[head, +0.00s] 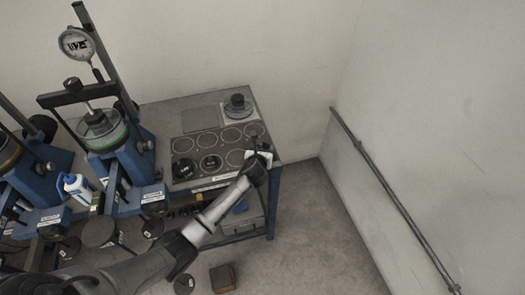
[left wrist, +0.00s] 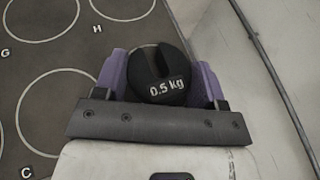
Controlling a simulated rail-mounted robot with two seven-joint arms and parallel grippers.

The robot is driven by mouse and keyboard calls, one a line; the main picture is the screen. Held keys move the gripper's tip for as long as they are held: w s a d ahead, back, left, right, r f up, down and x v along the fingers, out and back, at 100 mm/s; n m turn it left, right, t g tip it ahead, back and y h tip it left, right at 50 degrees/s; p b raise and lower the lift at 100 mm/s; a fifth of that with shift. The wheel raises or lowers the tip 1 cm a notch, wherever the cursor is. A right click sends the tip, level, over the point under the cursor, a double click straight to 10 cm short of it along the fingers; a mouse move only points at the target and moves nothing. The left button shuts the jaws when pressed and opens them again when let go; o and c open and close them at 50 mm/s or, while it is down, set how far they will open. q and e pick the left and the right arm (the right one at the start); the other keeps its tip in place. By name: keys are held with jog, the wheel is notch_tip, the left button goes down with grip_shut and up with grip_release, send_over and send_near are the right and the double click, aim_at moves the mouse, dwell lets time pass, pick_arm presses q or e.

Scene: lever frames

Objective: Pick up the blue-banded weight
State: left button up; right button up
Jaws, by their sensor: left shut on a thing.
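My left gripper (head: 257,160) is at the right end of the circle-marked board on the bench. In the left wrist view the purple fingers (left wrist: 160,80) are shut on a black slotted weight (left wrist: 158,75) marked "0.5 kg". No colour band on it can be made out from this angle. In the head view my gripper mostly hides this weight. Whether it touches the board cannot be told. Two other dark weights (head: 184,168) (head: 210,163) sit in front circles of the board. My right gripper is not in view.
The board (head: 222,142) has several empty circles. A dark weight stands on a pad (head: 238,104) at the back right. Blue lever frames (head: 125,160) with a dial gauge (head: 77,43) stand left. A wall rail (head: 385,185) runs along the right.

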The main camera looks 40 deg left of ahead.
pick_arm(q)
jog(key=shift+c, duration=1.4)
jog(key=shift+r, duration=0.1)
jog(key=shift+r, duration=0.5)
notch_tip(320, 180, up, 4)
jog(key=shift+d+f+p, duration=0.1)
jog(key=shift+d+p, duration=0.05)
jog(key=shift+p, duration=0.8)
jog(key=shift+s+d+r+p, duration=0.1)
jog(key=shift+d+r+p, duration=1.05)
jog(key=shift+d+r, duration=0.6)
jog(key=shift+s+d+r+p, duration=0.1)
jog(key=shift+d+r+p, duration=1.15)
jog(key=shift+d, duration=0.8)
jog(key=shift+s+d+r+p, duration=0.1)
jog(key=shift+d+r+p, duration=0.95)
jog(key=shift+d+r, duration=0.7)
